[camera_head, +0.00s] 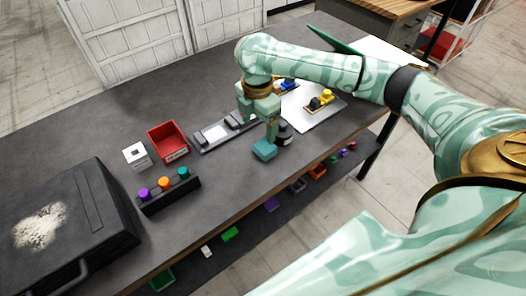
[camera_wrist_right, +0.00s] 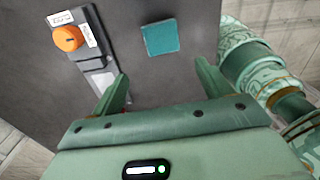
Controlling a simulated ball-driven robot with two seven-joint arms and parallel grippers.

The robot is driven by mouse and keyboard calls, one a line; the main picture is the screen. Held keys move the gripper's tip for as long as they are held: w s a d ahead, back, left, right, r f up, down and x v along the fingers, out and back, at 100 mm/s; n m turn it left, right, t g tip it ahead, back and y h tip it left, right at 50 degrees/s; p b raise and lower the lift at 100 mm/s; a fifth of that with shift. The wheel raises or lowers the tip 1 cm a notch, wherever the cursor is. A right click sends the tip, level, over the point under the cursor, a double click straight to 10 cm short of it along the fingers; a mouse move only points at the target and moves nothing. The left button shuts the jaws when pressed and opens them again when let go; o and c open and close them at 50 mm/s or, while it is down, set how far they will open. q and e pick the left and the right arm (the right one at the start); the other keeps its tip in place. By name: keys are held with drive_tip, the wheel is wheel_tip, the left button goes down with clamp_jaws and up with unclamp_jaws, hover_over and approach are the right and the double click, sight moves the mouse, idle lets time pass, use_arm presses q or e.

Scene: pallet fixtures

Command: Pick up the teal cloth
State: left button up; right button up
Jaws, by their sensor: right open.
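The teal cloth (camera_head: 264,150) is a small folded-looking square lying flat on the dark table, near its front edge. In the right wrist view the teal cloth (camera_wrist_right: 160,39) lies beyond the fingertips, roughly centred between them, with bare table around it. My right gripper (camera_head: 257,122) hangs above the table, just behind and above the cloth in the head view. It also shows in the wrist view (camera_wrist_right: 160,78), with its fingers spread apart and nothing between them. My left gripper is not in view.
A dark fixture (camera_head: 212,134) lies left of the cloth; the wrist view shows an orange knob (camera_wrist_right: 68,38). A red bin (camera_head: 168,142), a rack of coloured knobs (camera_head: 168,195) and a black case (camera_head: 100,215) stand farther left. A white board (camera_head: 312,115) lies to the right.

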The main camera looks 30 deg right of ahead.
drive_tip(key=b, duration=0.1)
hover_over(262, 148)
drive_tip(key=f, duration=0.4)
drive_tip(key=shift+w+a, duration=0.15)
drive_tip(key=shift+a, duration=0.15)
drive_tip(key=f+b, duration=0.2)
drive_tip(key=f, duration=0.1)
drive_tip(key=f+b, duration=0.1)
drive_tip(key=f, duration=0.1)
drive_tip(key=shift+d, duration=0.3)
drive_tip(key=shift+r, duration=0.1)
drive_tip(key=shift+c, duration=0.6)
drive_tip(key=c, duration=0.9)
